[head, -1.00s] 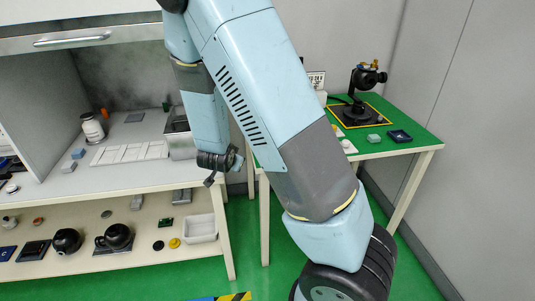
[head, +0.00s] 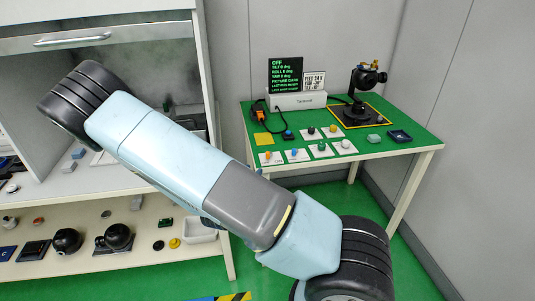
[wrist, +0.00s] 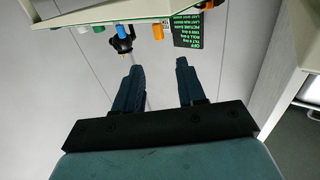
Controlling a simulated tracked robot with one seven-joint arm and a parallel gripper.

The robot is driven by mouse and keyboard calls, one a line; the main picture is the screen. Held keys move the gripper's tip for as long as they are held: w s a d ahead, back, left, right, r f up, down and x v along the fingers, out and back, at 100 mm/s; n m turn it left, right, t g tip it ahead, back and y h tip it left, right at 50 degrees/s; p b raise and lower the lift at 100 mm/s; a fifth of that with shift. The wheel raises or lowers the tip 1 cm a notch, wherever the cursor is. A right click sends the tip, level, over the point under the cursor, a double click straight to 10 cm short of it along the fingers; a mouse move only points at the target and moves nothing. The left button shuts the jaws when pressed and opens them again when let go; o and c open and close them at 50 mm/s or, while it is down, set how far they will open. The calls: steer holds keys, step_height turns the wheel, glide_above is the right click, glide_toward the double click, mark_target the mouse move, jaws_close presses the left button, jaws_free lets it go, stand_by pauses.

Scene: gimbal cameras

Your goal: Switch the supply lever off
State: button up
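An orange-and-black device (head: 258,112) with a cable, which looks like the supply lever, stands at the left back of the green table (head: 380,151). Its lever position is too small to tell. A black display (head: 285,75) behind the white control box (head: 297,101) reads OFF on its top line. The display also shows upside down in the wrist view (wrist: 188,28). My gripper (wrist: 159,78) is open and empty in the wrist view, with grey wall behind its fingers. In the head view my gripper is not visible.
A black gimbal mount (head: 360,98) stands on a yellow-bordered plate at the table's back right. Several knobs on white cards, such as a green one (head: 320,147), line the table front. A white bench (head: 110,180) with a hood and lower shelf stands at left.

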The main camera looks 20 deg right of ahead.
mark_target(267, 152)
steer(key=x, duration=1.3)
steer(key=shift+w+d, duration=0.15)
steer(key=shift+w, duration=0.05)
steer(key=shift+c, duration=0.5)
jaws_close()
